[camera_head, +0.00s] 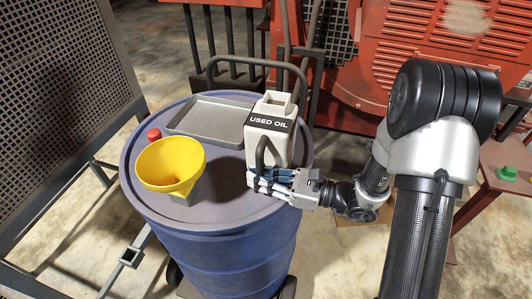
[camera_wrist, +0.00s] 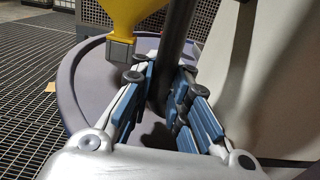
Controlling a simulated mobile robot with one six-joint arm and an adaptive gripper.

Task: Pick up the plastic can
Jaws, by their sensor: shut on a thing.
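The plastic can (camera_head: 268,138) is pale cream with a dark "USED OIL" label and a dark handle on its near side. It stands upright on the blue drum's top, or just above it; I cannot tell which. My gripper (camera_head: 262,180) is at the can's near side, its fingers around the dark handle. In the wrist view, the handle (camera_wrist: 178,40) runs down between the fingers of my gripper (camera_wrist: 162,88), and the can's pale wall (camera_wrist: 270,70) fills the right. The handle's lower end is partly hidden by the fingers.
The blue drum (camera_head: 225,255) carries a yellow funnel (camera_head: 172,165), a red cap (camera_head: 154,134) and a grey tray (camera_head: 211,119), all left of the can. A mesh panel (camera_head: 60,95) stands at the left. A red machine (camera_head: 425,40) is behind at the right.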

